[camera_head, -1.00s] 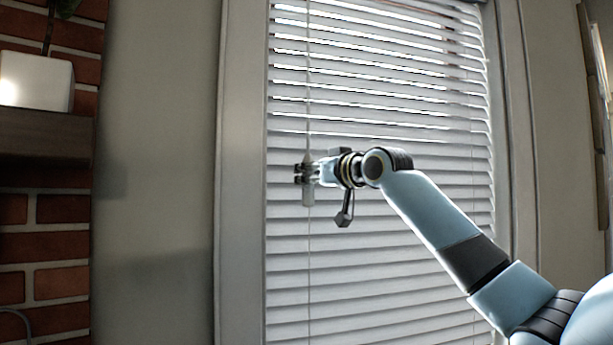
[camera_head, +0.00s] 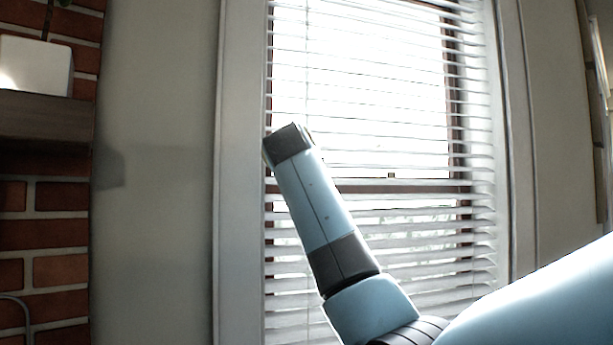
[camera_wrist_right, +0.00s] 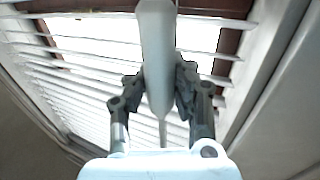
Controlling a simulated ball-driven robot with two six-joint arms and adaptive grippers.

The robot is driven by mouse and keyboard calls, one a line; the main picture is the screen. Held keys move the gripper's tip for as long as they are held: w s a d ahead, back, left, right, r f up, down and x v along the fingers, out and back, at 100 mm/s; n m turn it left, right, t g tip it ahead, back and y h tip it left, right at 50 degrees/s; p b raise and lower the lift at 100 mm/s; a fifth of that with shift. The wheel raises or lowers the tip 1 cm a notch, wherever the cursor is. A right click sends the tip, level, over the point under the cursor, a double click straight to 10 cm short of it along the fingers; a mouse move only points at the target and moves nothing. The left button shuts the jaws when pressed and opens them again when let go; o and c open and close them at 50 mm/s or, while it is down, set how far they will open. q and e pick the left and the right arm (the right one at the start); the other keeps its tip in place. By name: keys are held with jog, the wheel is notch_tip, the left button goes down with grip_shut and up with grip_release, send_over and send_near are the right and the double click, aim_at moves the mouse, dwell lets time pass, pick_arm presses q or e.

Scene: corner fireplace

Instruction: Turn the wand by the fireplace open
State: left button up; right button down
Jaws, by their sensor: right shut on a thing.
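The wand (camera_wrist_right: 157,60) is a pale, thick handle hanging in front of the window blind, seen in the right wrist view. My right gripper (camera_wrist_right: 165,88) is shut on it, with one dark finger on each side. In the head view my right arm hides the gripper and the wand's handle. The blind (camera_head: 380,215) has its slats tilted open, and bright daylight and the window frame show between them. My left gripper is in neither view.
The window's side frame (camera_head: 238,200) stands just left of my arm. A brick fireplace wall (camera_head: 55,285) with a dark mantel (camera_head: 45,117) and a white pot (camera_head: 38,65) is at the far left. Bare wall (camera_head: 155,230) lies between.

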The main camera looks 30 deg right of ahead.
jog(key=m+g+h+b, duration=0.1)
jog(key=g, duration=0.1)
jog(key=m+g+h+b, duration=0.2)
jog(key=shift+a+f, duration=0.1)
jog(key=shift+f, duration=0.3)
jog(key=shift+r+m+g+h+b, duration=0.15)
jog(key=shift+m+g+h+b, duration=0.9)
jog(key=shift+g, duration=0.65)
jog(key=shift+m, duration=0.45)
jog(key=c, duration=1.5)
grip_release()
jog(key=o, duration=0.4)
jog(key=shift+r, duration=0.2)
jog(key=v, duration=1.2)
